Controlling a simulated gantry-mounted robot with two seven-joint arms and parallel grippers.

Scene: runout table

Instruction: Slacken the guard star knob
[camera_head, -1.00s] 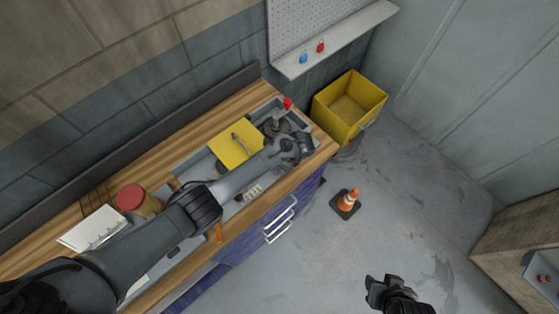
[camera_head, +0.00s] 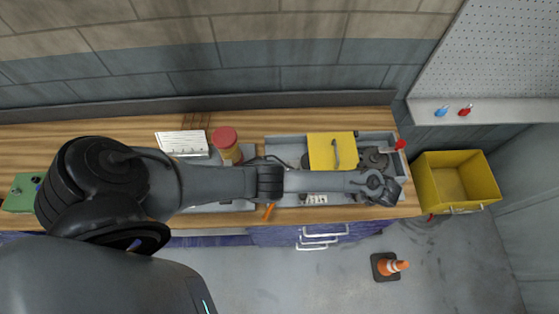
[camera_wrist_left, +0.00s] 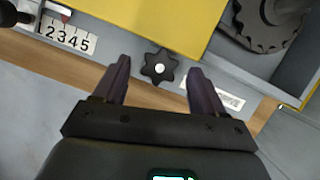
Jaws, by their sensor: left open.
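The guard star knob (camera_wrist_left: 159,67) is a black knob with a pale centre, at the middle of the left wrist view, just below the edge of the yellow guard (camera_wrist_left: 165,17). My left gripper (camera_wrist_left: 159,85) is open, with its two dark fingers on either side of the knob in that picture. Whether they touch it or are level with it, I cannot tell. In the head view the yellow guard (camera_head: 322,153) sits on the grey machine tray, and my left gripper (camera_head: 385,190) is at the front right of it. The knob is hidden there by my arm. My right gripper is not in view.
A dark round wheel (camera_wrist_left: 273,18) lies right of the guard. A number scale (camera_wrist_left: 68,37) is to the left. A red-topped jar (camera_head: 225,140) and a white notepad (camera_head: 181,142) stand on the wooden bench. A yellow bin (camera_head: 423,187) and an orange cone (camera_head: 393,266) are on the right.

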